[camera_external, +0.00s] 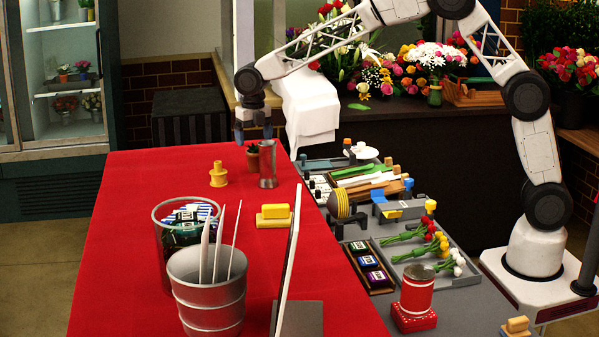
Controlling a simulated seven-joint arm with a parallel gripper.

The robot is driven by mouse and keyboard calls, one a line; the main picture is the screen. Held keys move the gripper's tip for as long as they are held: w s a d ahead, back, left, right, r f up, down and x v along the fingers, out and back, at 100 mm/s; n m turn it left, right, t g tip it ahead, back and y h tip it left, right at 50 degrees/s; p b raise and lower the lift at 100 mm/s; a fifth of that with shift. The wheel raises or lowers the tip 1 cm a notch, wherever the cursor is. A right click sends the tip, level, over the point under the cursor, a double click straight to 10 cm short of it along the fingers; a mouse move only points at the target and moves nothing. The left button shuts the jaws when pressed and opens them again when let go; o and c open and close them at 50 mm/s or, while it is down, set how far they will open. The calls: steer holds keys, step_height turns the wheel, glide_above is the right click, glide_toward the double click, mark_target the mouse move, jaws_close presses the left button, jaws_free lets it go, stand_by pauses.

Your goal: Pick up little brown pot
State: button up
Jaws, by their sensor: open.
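The little brown pot (253,162) stands on the red table (150,240) near its far end, with a bit of green at its top. A silver metal cup (269,165) stands close to its right and partly overlaps it in the picture. My gripper (253,138) points down just above the pot, with its fingers apart and nothing visible between them. I cannot tell whether the fingertips reach down beside the pot's rim.
A yellow spool-like object (218,176) stands left of the pot. A yellow block (275,212), a glass bin (168,234) and a metal bucket (207,312) are nearer. Table left of the spool is clear.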

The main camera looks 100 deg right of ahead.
steer(key=shift+f, duration=2.6)
steer(key=c, duration=1.2)
steer(key=shift+r, duration=0.2)
steer(key=shift+r, duration=1.45)
steer(key=shift+s+a+r, duration=0.15)
steer(key=shift+s+a, duration=0.05)
steer(key=shift+s, duration=0.1)
steer(key=s+a, duration=0.2)
steer(key=s, duration=0.2)
steer(key=s+a+r, duration=0.1)
steer(key=s+a, duration=0.1)
steer(key=s, duration=0.3)
steer(key=s+a, duration=0.2)
steer(key=s, duration=0.3)
steer(key=shift+a+r, duration=0.2)
steer(key=shift+a, duration=0.1)
